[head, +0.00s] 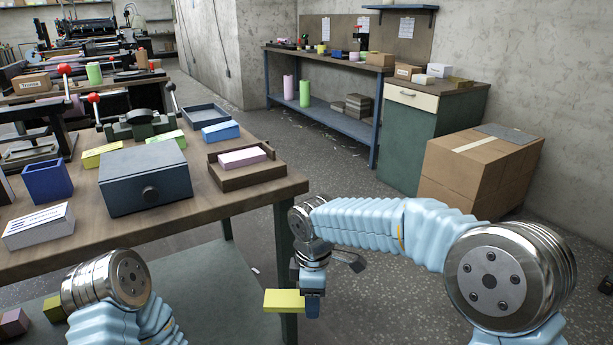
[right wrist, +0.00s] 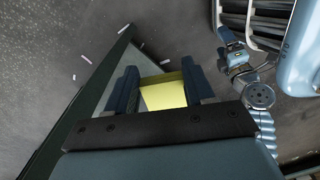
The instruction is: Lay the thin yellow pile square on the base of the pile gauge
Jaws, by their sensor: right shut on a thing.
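My right gripper (head: 312,303) is shut on a yellow pile (head: 284,300), which sticks out to the left, in front of the table and below its top. In the right wrist view the yellow pile (right wrist: 165,94) sits between the two dark fingers (right wrist: 161,88). A brown wooden stand with raised edges, which looks like the pile gauge (head: 246,178), is at the table's right front corner. A pink-topped white pile (head: 242,158) lies on it. My left arm is at the lower left; an arm and small gripper (right wrist: 232,48) show in the right wrist view, its jaws unclear.
A dark blue drawer box (head: 145,182) stands left of the gauge. A yellow pile (head: 102,154), a blue-topped pile (head: 220,131), a dark tray (head: 206,115) and a white box (head: 38,225) lie around it. The table's front edge (head: 235,205) lies between my right gripper and the gauge.

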